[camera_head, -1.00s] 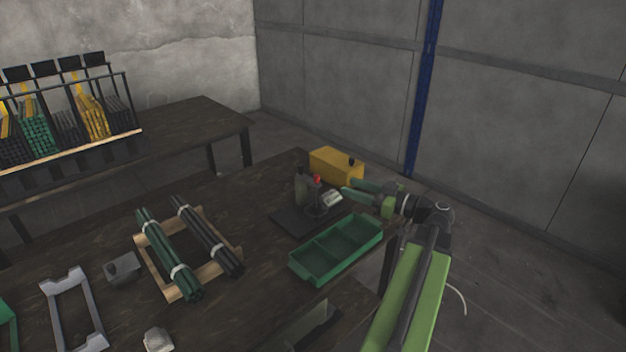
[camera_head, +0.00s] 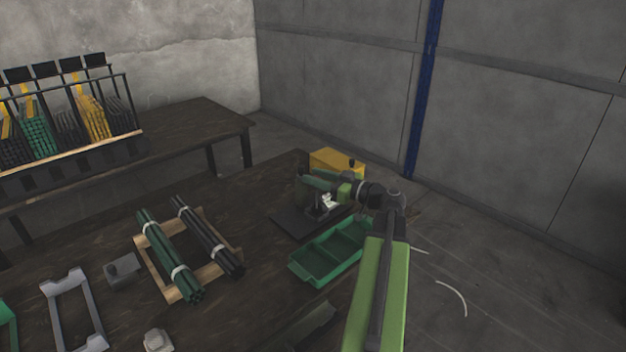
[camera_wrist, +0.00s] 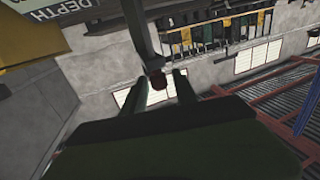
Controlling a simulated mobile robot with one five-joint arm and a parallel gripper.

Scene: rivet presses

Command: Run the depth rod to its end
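The rivet press stands on a dark base plate (camera_head: 288,222) on the table in the head view. My gripper (camera_head: 308,178) is level with the upper part of the press and covers much of it. In the wrist view, a dark red knob (camera_wrist: 158,81) at the end of a grey bar (camera_wrist: 140,35) lies between the two green fingers of my gripper (camera_wrist: 160,82). Gaps show on both sides of the knob, so the fingers look open around it. The knob is hidden in the head view.
A green divided tray (camera_head: 312,270) stands in front of the press, below my arm. A yellow box (camera_head: 335,160) is just behind. A wooden rack with bundled rods (camera_head: 165,250) lies to the left. Bare tabletop separates rack and press.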

